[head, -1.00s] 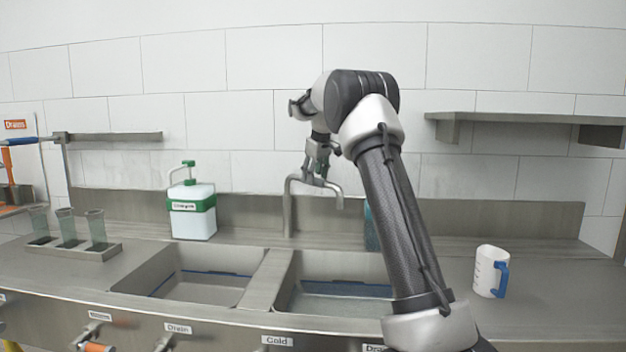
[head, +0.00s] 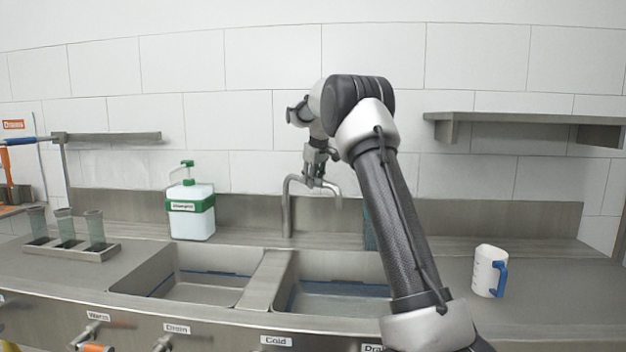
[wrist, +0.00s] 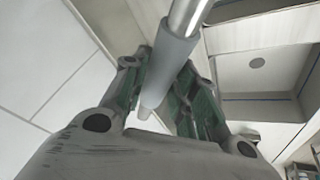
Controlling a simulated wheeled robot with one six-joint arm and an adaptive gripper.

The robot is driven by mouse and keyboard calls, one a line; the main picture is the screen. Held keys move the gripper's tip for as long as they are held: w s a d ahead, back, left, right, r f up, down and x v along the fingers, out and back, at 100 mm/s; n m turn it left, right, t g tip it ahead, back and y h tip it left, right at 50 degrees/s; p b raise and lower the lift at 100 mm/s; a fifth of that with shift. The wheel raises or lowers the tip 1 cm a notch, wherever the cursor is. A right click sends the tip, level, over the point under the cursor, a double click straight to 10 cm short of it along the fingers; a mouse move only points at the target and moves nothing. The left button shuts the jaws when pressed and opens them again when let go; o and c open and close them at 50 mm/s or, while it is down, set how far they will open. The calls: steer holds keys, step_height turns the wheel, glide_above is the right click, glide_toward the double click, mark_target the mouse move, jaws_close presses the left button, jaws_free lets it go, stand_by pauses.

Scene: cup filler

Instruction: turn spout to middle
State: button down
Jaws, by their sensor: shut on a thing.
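The metal spout (head: 338,193) rises behind the sinks, bends over and points right, its tip above the right basin (head: 345,297). My gripper (head: 316,182) reaches down onto the level part of the spout from above. In the wrist view the spout's grey pipe (wrist: 168,65) runs between my two fingers (wrist: 168,92), which are shut on it. My forearm hides part of the counter and the right edge of the right basin.
The left basin (head: 205,285) lies beside a divider (head: 268,280). A white-green detergent bottle (head: 191,217) stands left of the spout, and a rack of cups (head: 72,250) farther left. A measuring jug (head: 488,270) stands on the clear right counter. A shelf (head: 520,127) juts out above.

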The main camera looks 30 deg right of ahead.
steer(key=w+a+m+g+h, duration=0.2)
steer(key=a+m+h, duration=0.1)
steer(key=a+m, duration=0.7)
steer(key=shift+w+a, duration=0.15)
steer(key=shift+a, duration=1.4)
steer(key=c, duration=1.1)
jaws_free()
steer(key=shift+c, duration=0.2)
